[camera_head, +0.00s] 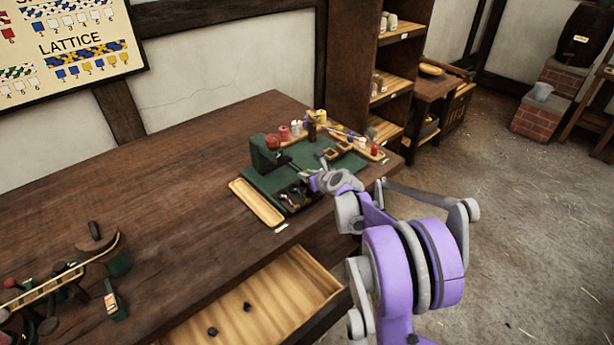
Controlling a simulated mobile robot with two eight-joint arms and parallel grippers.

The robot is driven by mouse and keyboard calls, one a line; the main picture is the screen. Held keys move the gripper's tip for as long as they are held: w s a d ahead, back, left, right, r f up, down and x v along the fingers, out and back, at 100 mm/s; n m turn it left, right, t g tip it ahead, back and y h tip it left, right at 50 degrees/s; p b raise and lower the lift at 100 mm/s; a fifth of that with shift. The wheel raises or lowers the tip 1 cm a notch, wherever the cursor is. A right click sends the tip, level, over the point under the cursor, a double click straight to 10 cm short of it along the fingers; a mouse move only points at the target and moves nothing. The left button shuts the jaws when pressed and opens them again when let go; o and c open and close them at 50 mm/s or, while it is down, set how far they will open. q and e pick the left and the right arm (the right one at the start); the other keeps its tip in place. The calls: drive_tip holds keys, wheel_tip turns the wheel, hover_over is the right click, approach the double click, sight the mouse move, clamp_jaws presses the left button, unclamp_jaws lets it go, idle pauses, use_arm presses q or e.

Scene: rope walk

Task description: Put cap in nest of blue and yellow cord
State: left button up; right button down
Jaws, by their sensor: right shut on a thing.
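My right gripper (314,180) reaches in from the right over the green mat (279,179) at the bench's right end. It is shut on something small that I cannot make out. It is above or beside a dark tray of small parts (293,197); the gap between them is hard to judge. I cannot pick out the cap or the nest of blue and yellow cord for certain. My left gripper is not in view.
A green block-shaped device (266,154) stands behind the gripper. Several coloured spools (297,128) line the mat's back. An empty wooden tray (256,203) lies left. An open drawer (285,290) juts from the bench (150,190), whose middle is clear.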

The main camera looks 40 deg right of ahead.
drive_tip(key=shift+f, duration=0.1)
drive_tip(key=shift+f+b, duration=0.55)
drive_tip(key=shift+f, duration=0.05)
drive_tip(key=c, duration=0.8)
unclamp_jaws()
drive_tip(key=shift+o, duration=0.2)
